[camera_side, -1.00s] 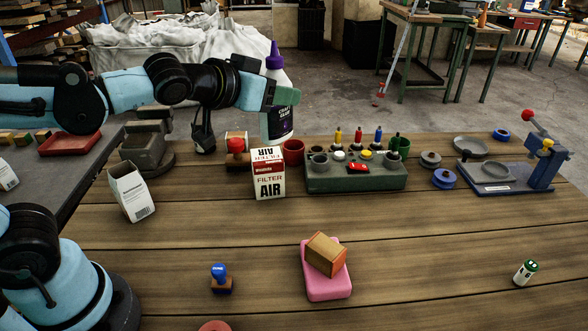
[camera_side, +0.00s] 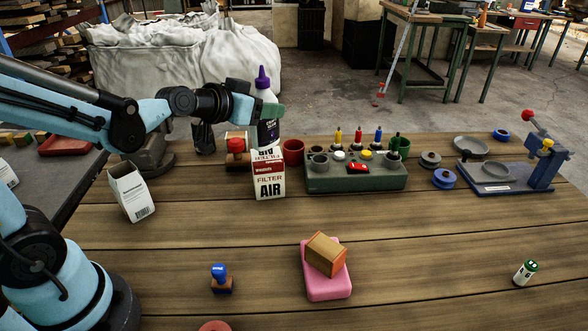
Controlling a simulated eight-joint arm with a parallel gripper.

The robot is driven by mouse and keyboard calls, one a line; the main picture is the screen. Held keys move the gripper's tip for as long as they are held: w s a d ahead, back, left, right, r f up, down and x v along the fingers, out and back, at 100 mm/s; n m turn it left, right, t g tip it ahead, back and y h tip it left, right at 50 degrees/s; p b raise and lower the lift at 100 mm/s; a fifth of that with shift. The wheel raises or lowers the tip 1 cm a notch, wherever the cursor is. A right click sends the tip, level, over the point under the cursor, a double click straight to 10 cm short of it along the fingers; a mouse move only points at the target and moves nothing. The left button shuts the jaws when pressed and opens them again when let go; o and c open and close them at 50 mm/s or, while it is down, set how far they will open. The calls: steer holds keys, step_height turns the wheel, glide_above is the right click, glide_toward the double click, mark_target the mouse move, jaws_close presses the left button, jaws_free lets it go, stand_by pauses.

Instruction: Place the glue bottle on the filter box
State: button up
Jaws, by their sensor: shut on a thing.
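The glue bottle (camera_side: 268,133) is white with a purple cap and a dark label, and it is upright. My gripper (camera_side: 262,108) is shut on its upper body, and the fingers hide part of the bottle. The filter box (camera_side: 268,184) is white and red with "FILTER AIR" on its front, and stands upright on the wooden table. The bottle's base is over the box top and covers its back part. I cannot tell whether the base touches the box.
A red-knobbed stamp (camera_side: 236,151) stands just left of the box. A grey-green control block (camera_side: 357,176) with buttons is close on its right, and a red cup (camera_side: 293,150) is behind. A white carton (camera_side: 131,191) stands at left.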

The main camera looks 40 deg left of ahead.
steer(key=shift+f, duration=1.25)
steer(key=o, duration=1.2)
steer(key=shift+f, duration=0.15)
steer(key=shift+o, duration=0.2)
steer(key=shift+s+r, duration=0.35)
steer(key=shift+s, duration=0.05)
steer(key=shift+v, duration=5.5)
steer(key=s+d+f+g, duration=0.3)
steer(key=s+f+g, duration=0.1)
steer(key=f+g, duration=0.2)
steer(key=shift+f+g, duration=0.3)
steer(key=shift+f, duration=0.15)
